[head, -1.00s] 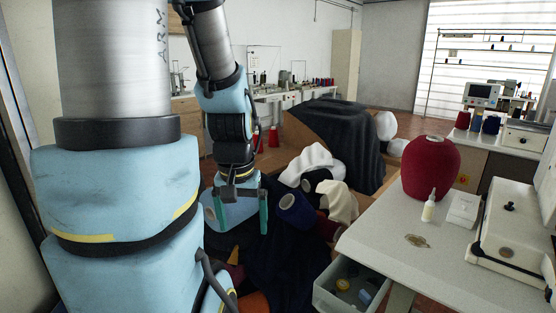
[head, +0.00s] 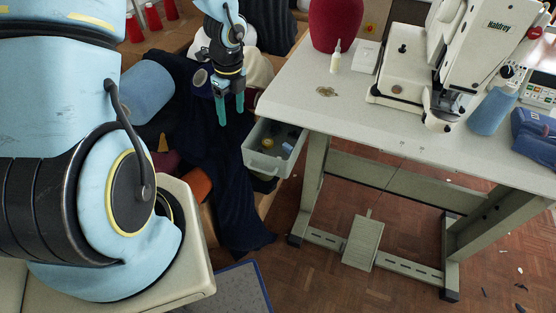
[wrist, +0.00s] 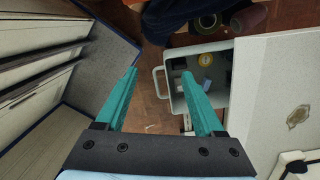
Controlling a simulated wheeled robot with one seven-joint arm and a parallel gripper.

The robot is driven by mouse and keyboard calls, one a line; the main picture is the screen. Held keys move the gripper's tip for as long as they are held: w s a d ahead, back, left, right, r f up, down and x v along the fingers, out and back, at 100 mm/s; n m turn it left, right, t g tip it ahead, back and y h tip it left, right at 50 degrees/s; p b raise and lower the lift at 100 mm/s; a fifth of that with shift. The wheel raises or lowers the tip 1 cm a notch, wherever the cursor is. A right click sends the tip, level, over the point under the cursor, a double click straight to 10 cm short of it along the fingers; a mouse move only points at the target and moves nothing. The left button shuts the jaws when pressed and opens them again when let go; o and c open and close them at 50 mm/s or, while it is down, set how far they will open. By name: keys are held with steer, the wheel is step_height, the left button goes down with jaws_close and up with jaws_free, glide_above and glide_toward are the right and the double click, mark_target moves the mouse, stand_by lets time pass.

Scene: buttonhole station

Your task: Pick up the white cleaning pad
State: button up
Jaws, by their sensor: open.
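A flat white block (head: 364,57) lies on the sewing table next to a small bottle. It may be the white cleaning pad, but I cannot tell for sure. My gripper (head: 230,113) is open and empty, pointing down left of the table, near the open drawer. In the wrist view my gripper (wrist: 159,75) has its two teal fingers wide apart with nothing between them. The white block does not show in the wrist view.
An open drawer (head: 268,167) under the table's left end holds small items, including a yellow roll (wrist: 206,59). The table (head: 300,100) carries a bottle (head: 336,57), a red thread cone (head: 335,25) and a sewing machine (head: 400,75). Dark cloth (head: 235,190) hangs left of the drawer.

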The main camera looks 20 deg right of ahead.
steer(key=s+d+f+m+p, duration=0.2)
steer(key=s+d+f+m, duration=0.3)
steer(key=d+f+m, duration=0.8)
steer(key=f+b, duration=0.2)
steer(key=b, duration=0.1)
steer(key=a+f+m+b, duration=0.1)
steer(key=f+b, duration=0.2)
steer(key=b, duration=0.1)
steer(key=f+m+b, duration=0.1)
steer(key=f+b, duration=0.1)
steer(key=b, duration=0.2)
steer(key=shift+w+a+f+g+h, duration=0.1)
steer(key=shift+a+f+g+h, duration=0.1)
steer(key=shift+f+g+h, duration=0.15)
steer(key=shift+r, duration=0.1)
steer(key=c, duration=1)
